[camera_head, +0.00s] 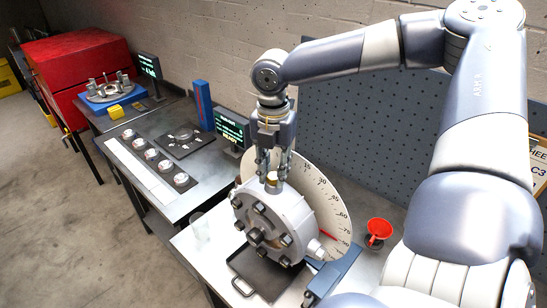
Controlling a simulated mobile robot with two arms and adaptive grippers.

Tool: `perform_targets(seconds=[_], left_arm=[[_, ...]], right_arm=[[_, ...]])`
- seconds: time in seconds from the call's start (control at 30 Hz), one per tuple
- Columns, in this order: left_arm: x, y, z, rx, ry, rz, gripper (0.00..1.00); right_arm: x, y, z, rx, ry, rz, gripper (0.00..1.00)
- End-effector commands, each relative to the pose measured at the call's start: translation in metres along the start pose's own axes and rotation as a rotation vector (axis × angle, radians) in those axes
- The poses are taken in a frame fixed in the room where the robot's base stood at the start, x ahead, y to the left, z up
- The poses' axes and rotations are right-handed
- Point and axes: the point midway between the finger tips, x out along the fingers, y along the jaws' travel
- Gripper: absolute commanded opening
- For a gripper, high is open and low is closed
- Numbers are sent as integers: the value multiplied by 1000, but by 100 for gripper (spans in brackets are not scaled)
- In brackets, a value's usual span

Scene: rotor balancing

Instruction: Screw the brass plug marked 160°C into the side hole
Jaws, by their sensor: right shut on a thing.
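My right gripper (272,170) points down above the grey round housing (298,211) and is shut on a small brass-coloured plug (271,179). The plug is at the top edge of the housing. I cannot tell whether it sits in the hole or just over it, and its marking is too small to read. The housing has several dark bolts on its front face and stands upright before a white dial plate (331,189) with degree numbers and a red pointer. My left gripper is not in view.
A black tray (243,287) lies below the housing. A red funnel (379,229) stands to the right. Several small round pieces (181,179) sit in a row on the left bench, near a small screen (231,129). A red cabinet (75,62) stands far left.

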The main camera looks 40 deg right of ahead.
Motion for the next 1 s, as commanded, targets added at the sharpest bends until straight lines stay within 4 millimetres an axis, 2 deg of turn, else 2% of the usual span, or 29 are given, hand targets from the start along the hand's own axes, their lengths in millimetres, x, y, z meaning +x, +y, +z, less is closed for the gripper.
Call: perform_targets(seconds=[0.2,0.57,1.0], left_arm=[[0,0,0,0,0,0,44],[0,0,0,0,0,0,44],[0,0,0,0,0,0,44]], right_arm=[[2,-1,-1,166,3,-2,0],[2,-1,-1,201,3,-3,0],[2,-1,-2,726,2,-5,0]])
